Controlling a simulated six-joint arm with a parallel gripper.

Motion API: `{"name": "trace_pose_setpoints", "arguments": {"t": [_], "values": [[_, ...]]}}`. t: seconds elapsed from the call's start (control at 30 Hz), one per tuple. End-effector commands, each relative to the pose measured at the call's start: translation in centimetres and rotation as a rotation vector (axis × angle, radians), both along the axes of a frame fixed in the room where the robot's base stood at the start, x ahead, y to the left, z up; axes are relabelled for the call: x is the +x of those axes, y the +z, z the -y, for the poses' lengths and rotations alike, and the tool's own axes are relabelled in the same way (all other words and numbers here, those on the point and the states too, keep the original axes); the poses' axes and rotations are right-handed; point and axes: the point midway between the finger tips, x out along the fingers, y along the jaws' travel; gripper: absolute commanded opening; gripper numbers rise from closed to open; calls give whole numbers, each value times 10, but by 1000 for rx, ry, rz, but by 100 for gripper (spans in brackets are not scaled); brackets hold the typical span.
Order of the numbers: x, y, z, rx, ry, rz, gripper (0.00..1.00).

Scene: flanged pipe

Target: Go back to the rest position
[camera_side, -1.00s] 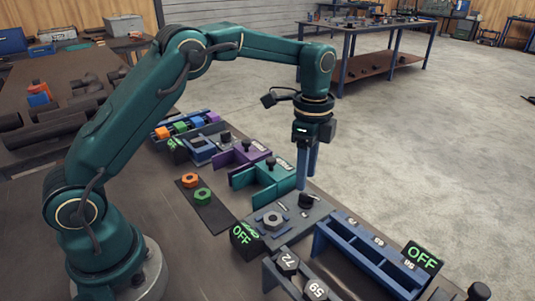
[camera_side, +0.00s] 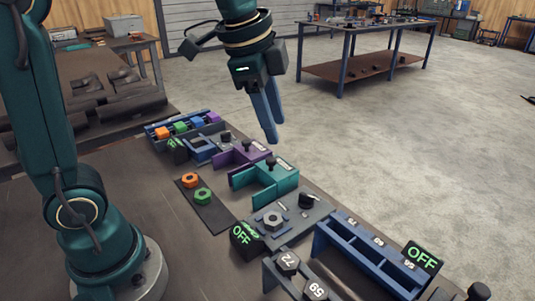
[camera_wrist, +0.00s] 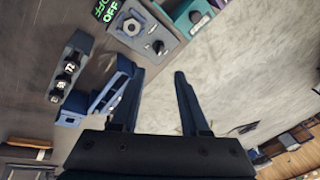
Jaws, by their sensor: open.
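My gripper (camera_side: 270,118) hangs in the air above the far side of the bench in the side view, well clear of the fixtures. Its two blue fingers point down and slightly right. In the wrist view my gripper (camera_wrist: 160,75) shows its fingers spread apart, with only floor and bench edge seen between them. It is open and empty.
Below stand a teal bracket fixture (camera_side: 263,182), a purple one (camera_side: 240,155), a grey plate with a nut and knob (camera_side: 290,221), a blue rack (camera_side: 365,258) and OFF displays (camera_side: 422,258). Orange and green nuts (camera_side: 203,195) lie on a dark strip. The air around the gripper is clear.

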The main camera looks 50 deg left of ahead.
Motion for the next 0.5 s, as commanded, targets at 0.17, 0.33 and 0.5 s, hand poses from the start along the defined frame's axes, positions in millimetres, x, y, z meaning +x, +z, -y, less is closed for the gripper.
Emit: {"name": "trace_pose_setpoints", "arguments": {"t": [0.17,0.33,0.5], "values": [[-46,8,-2,-68,181,87,45],[-87,-6,-4,-159,387,152,45],[-118,-34,-5,-262,609,177,45]]}}
